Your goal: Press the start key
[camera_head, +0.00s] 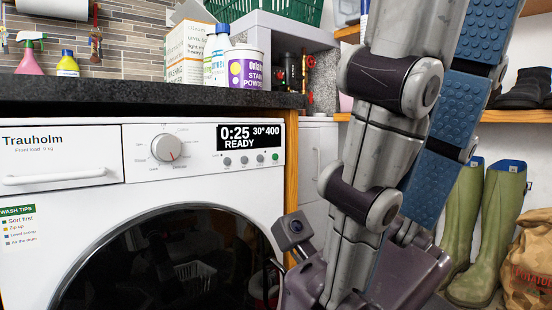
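The white washing machine (210,185) stands under the dark worktop at the left. Its black display (250,136) reads 0:25, 30° 400 and READY. Below the display is a row of small round keys; the rightmost is a green key (275,157), which looks like the start key. The other keys are grey. One of my arms, which seems to be the right, hangs down right of the machine. Its wrist (308,282) is low beside the round door, apart from and below the keys. Its fingers are not clearly visible. My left gripper is not in view.
A program dial (166,147) and a detergent drawer (60,158) share the machine's front panel. Boxes and bottles, including a stain powder tub (246,70), stand on the worktop (130,90). Green wellies (490,230) and a brown sack (528,255) are at the right.

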